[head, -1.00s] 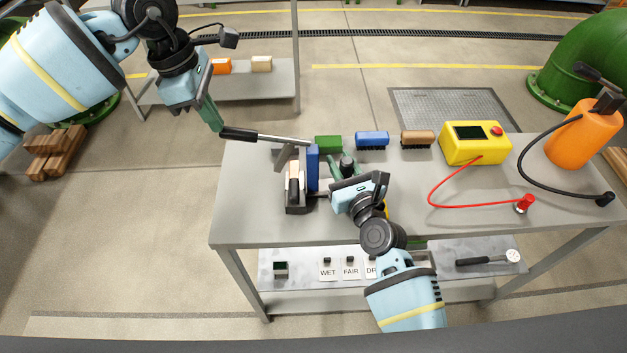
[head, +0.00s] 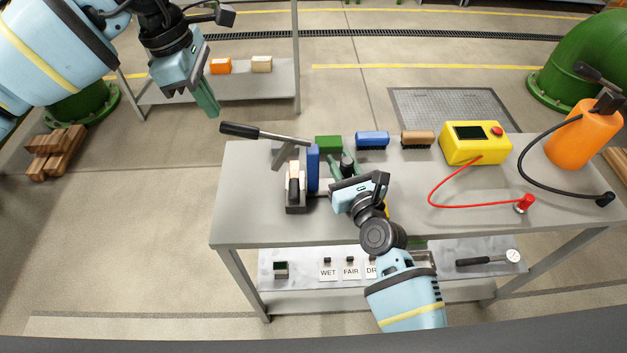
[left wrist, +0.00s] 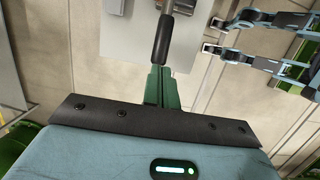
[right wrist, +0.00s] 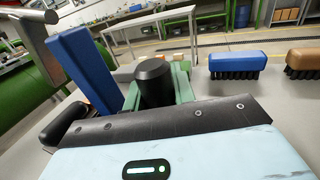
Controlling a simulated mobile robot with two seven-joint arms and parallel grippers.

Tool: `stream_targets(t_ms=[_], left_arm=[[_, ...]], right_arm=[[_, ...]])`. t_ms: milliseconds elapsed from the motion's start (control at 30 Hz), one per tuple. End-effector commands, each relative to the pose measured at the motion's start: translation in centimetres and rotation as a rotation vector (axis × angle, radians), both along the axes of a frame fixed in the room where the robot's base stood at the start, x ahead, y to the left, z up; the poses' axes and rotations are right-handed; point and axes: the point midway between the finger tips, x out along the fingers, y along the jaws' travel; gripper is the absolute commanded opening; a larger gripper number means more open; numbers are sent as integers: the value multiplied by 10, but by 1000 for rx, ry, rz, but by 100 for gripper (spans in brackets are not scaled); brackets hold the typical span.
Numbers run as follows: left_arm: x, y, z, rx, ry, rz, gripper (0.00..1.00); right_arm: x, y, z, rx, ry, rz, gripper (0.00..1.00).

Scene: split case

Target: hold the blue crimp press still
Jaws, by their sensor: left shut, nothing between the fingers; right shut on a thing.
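The blue crimp press stands at the left end of the grey table, its upright blue plate (head: 313,168) showing also in the right wrist view (right wrist: 84,70). Its lever has a black grip (head: 238,131) reaching out past the table's left edge. My left gripper (head: 209,108) is shut and empty, above and left of that grip; the grip (left wrist: 163,40) shows beyond its green fingers in the left wrist view. My right gripper (head: 346,172) is shut on a black round post (right wrist: 152,82) just right of the blue plate. Whether the post joins the press is hidden.
Green (head: 328,144), blue (head: 372,139) and tan (head: 417,138) brushes line the table's back. A yellow box (head: 474,143) with a red cable and an orange bottle (head: 585,134) stand to the right. The table's front left is clear.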

Motion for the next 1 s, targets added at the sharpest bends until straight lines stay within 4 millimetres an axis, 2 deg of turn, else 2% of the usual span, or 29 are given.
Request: stream_targets(t_ms=[33, 600, 1000], left_arm=[[0, 0, 4, 0, 1, 0, 0], [0, -3, 50, -1, 1, 1, 0], [0, -3, 54, 0, 2, 1, 0]], right_arm=[[-3, 1, -10, -6, 19, 5, 0], [-3, 1, -10, -6, 19, 5, 0], [-3, 1, -10, -6, 19, 5, 0]])
